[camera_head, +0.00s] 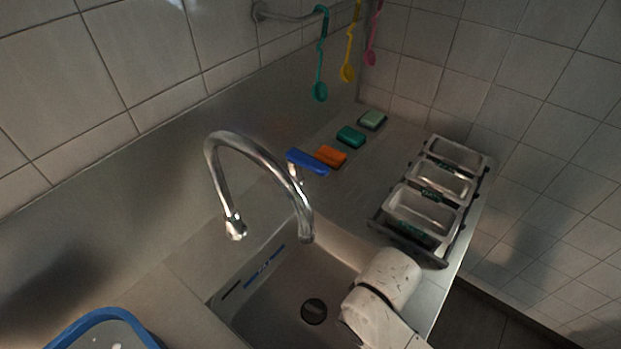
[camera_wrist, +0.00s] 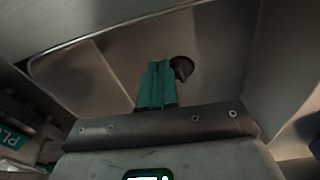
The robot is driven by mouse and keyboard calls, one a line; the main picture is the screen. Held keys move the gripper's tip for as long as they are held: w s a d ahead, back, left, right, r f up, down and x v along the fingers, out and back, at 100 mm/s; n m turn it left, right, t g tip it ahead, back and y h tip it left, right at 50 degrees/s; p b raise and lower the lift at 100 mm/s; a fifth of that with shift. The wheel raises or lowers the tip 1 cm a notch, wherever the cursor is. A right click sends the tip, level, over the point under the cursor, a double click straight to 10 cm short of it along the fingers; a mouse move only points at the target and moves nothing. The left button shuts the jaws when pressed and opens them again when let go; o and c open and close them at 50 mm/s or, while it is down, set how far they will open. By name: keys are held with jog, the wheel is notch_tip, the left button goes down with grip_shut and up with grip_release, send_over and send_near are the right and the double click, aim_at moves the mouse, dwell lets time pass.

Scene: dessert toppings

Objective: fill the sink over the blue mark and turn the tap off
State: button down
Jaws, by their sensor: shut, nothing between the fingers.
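The metal sink (camera_head: 275,300) shows no visible water, and its floor has a dark round drain (camera_head: 314,311). A blue mark (camera_head: 264,268) runs along its back-left inner wall, beside a black stripe. The curved chrome tap (camera_head: 250,150) has its spout end (camera_head: 235,228) at the left; no stream shows below it. Its blue lever (camera_head: 307,162) is at the top, behind the spout's base. My gripper, with teal fingers (camera_wrist: 157,85), is shut and empty in the wrist view, pointing toward the sink floor beside the drain (camera_wrist: 182,67). The fingers are hidden in the head view.
Orange, teal and pale green sponges (camera_head: 351,137) lie behind the lever. A rack of metal trays (camera_head: 437,195) stands on the right counter. Teal, yellow and pink spoons (camera_head: 349,72) hang from a wall rail. A blue-rimmed container (camera_head: 75,322) is at lower left.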

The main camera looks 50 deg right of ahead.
jog(key=shift+n+g+h, duration=0.3)
jog(key=shift+n+h, duration=0.2)
jog(key=shift+n, duration=0.3)
jog(key=f+b, duration=0.2)
jog(key=w+d+f+b, duration=0.1)
jog(key=f+b, duration=0.1)
jog(key=f, duration=0.1)
jog(key=w+f+b, duration=0.1)
jog(key=f+b, duration=0.1)
jog(key=f, duration=0.1)
jog(key=shift+d+f, duration=0.1)
jog(key=shift+d, duration=0.25)
jog(key=w+d+r+n+g+h+p, duration=0.1)
jog(key=w+d+r+n+h, duration=0.1)
jog(key=w+d+n+h, duration=0.4)
jog(key=n+t+h+p, duration=0.2)
jog(key=n+h+p, duration=0.1)
jog(key=n+h, duration=0.8)
send_near(316, 173)
jog(key=shift+n+y, duration=0.4)
jog(key=shift+n, duration=0.1)
jog(key=d+b, duration=0.4)
jog(key=d, duration=0.1)
jog(key=shift+w+d+r, duration=0.1)
jog(key=shift+w, duration=0.05)
jog(key=shift+w+d+r+b, duration=0.1)
jog(key=shift+d+b, duration=0.35)
jog(key=shift+d, duration=0.4)
